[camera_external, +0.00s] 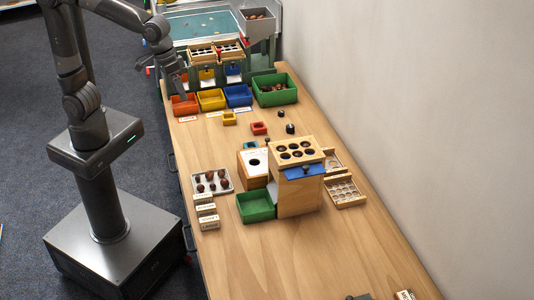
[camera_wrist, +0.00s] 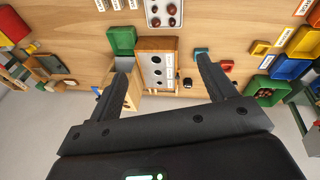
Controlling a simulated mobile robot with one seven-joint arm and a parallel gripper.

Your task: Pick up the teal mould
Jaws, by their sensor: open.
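The teal mould (camera_external: 250,145) is a small square block on the table, partly hidden behind the wooden box with a round hole. In the wrist view the teal mould (camera_wrist: 201,52) shows just beyond the right fingertip, which partly overlaps it in the picture. My gripper (camera_external: 183,84) is at the far left part of the table, above the coloured bins and well away from the mould. In the wrist view my gripper (camera_wrist: 163,62) has its fingers wide apart with nothing held between them.
A red mould (camera_external: 260,128) and a yellow mould (camera_external: 229,119) lie near the teal one. A tall wooden stand (camera_external: 297,190), a green tray (camera_external: 256,206) and a chestnut tray (camera_external: 228,187) stand nearer the camera. The table's near part is mostly clear.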

